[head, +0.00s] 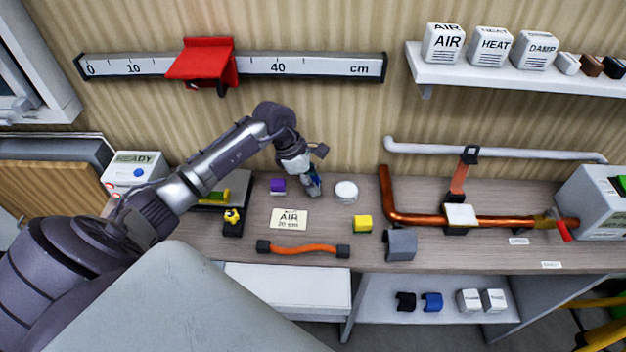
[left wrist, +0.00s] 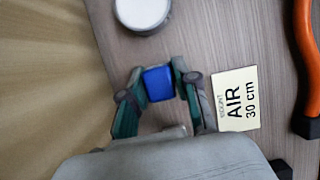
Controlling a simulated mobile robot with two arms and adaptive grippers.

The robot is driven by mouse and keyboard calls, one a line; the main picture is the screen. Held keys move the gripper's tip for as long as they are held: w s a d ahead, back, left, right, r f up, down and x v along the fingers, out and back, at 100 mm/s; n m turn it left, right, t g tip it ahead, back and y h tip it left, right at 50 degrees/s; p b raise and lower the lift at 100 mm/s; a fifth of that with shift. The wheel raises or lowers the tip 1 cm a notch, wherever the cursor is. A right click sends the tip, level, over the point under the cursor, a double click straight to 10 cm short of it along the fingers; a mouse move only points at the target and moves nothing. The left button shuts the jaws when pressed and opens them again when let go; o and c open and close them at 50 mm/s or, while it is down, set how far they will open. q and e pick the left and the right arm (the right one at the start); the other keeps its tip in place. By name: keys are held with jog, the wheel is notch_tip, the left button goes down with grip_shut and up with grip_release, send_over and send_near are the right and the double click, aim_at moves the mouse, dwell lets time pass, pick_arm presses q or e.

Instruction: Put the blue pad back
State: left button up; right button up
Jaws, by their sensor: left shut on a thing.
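A blue pad (left wrist: 158,84) sits between the two fingers of my left gripper (left wrist: 158,98) in the left wrist view. In the head view my left gripper (head: 313,188) points down over the back of the bench, between a purple block (head: 278,186) and a round white piece (head: 346,191). The gripper is shut on the pad. The fingers mostly hide the pad in the head view, and I cannot tell whether it touches the bench. My right gripper is not in view.
An AIR card (head: 289,219) and an orange hose (head: 304,249) lie in front. A yellow block (head: 362,224), grey bracket (head: 401,244) and copper pipe (head: 430,219) stand to the right. Black (head: 405,301) and blue (head: 432,302) pieces sit on the lower shelf (head: 380,312).

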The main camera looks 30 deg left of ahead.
pick_arm(q)
jog(key=shift+w+f+p, duration=0.15)
jog(key=shift+f+p, duration=0.15)
jog(key=shift+p, duration=0.05)
jog(key=shift+a+f, duration=0.1)
jog(key=shift+f, duration=0.2)
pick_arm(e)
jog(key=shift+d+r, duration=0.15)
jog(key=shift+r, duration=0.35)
pick_arm(q)
jog(key=shift+f, duration=0.1)
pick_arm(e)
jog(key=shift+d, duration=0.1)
pick_arm(q)
jog(key=shift+f+b, duration=0.15)
jog(key=shift+b, duration=0.15)
jog(key=o, duration=1)
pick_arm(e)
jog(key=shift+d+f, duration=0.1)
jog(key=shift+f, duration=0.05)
